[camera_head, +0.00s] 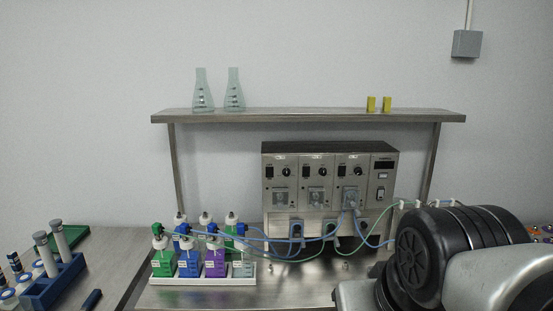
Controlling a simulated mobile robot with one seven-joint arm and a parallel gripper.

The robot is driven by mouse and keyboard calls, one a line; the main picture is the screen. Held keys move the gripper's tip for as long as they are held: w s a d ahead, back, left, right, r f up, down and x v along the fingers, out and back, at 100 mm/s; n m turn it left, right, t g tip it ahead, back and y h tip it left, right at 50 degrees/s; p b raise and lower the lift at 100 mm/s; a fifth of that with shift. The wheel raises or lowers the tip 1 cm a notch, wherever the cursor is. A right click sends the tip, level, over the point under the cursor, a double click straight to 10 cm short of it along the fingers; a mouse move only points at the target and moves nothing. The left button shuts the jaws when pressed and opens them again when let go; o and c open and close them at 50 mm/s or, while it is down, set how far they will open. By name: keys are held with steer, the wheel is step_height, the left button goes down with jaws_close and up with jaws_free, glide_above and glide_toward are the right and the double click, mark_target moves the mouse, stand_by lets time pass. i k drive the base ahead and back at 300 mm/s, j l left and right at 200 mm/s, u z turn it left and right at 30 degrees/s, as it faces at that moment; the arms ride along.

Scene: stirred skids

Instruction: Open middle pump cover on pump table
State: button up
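The pump unit (328,152) is a grey metal box with three pump sections side by side, standing on the pump table (200,297) below a shelf. The middle pump cover (317,198) is a small plate low on the middle section, below a switch and a black knob. It looks shut, but it is too small to be sure. Similar covers sit on the left section (281,197) and the right section (351,196). My arm fills the lower right, in front of the table. My gripper is not in view.
A white tray (208,281) of green, blue and purple bottles stands left of the pump. Blue and green tubes (290,240) run from the bottles across the pump's front. The metal shelf (310,116) above holds two flasks (203,92) and two yellow blocks (371,104).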

mark_target(316, 184)
steer(key=i+j, duration=0.7)
steer(key=j, duration=0.2)
steer(key=l+z, duration=0.05)
